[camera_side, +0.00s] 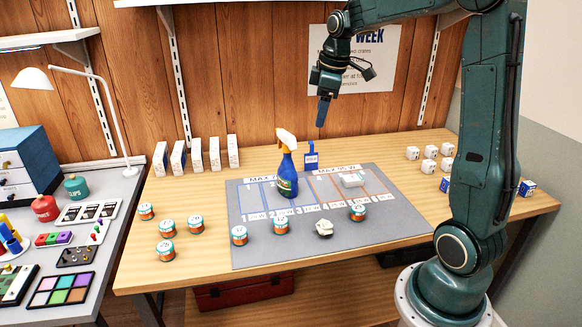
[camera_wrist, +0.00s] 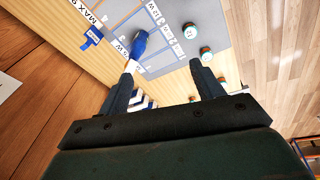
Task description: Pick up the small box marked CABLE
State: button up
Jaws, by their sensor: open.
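Several small white boxes (camera_side: 430,151) stand at the right end of the wooden table. Small blue-and-white boxes sit in front of them, one left of my arm (camera_side: 445,184) and others right of it (camera_side: 528,187). Their print is too small to read, so I cannot tell which is marked CABLE. My gripper (camera_side: 322,112) hangs high above the back of the table, well left of these boxes. In the wrist view, my gripper (camera_wrist: 164,67) is open with nothing between its fingers. My arm hides part of the right end.
A grey mat (camera_side: 250,250) bears a blue spray bottle (camera_side: 287,170), a white pack (camera_side: 351,180), a crumpled pale item (camera_side: 324,228) and several tins (camera_side: 239,235). A blue tag stand (camera_side: 311,160) is behind it. Upright white boxes (camera_side: 196,155) line the back left.

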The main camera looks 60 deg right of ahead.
jog(key=w+d+f+n+g, duration=0.1)
jog(key=d+f, duration=0.3)
jog(key=d, duration=0.3)
jog(key=d+f+n, duration=0.1)
jog(key=d+f, duration=0.3)
jog(key=d, duration=0.4)
jog(key=n+y, duration=0.2)
send_near(353, 177)
jog(key=shift+w+a+f+g, duration=0.1)
jog(key=shift+a+f+g, duration=0.1)
jog(key=shift+f, duration=0.7)
jog(key=shift+w+a+f+g, duration=0.1)
jog(key=shift+w+a+f, duration=0.05)
jog(key=shift+f, duration=0.7)
jog(key=shift+f, duration=0.1)
jog(key=shift+w+a+f, duration=0.1)
jog(key=shift+f, duration=0.7)
jog(key=shift+w+a+f, duration=0.15)
jog(key=shift+f, duration=0.7)
jog(key=shift+w+a+f, duration=0.1)
jog(key=shift+f, duration=0.7)
jog(key=shift+c, duration=0.3)
jog(key=c, duration=1)
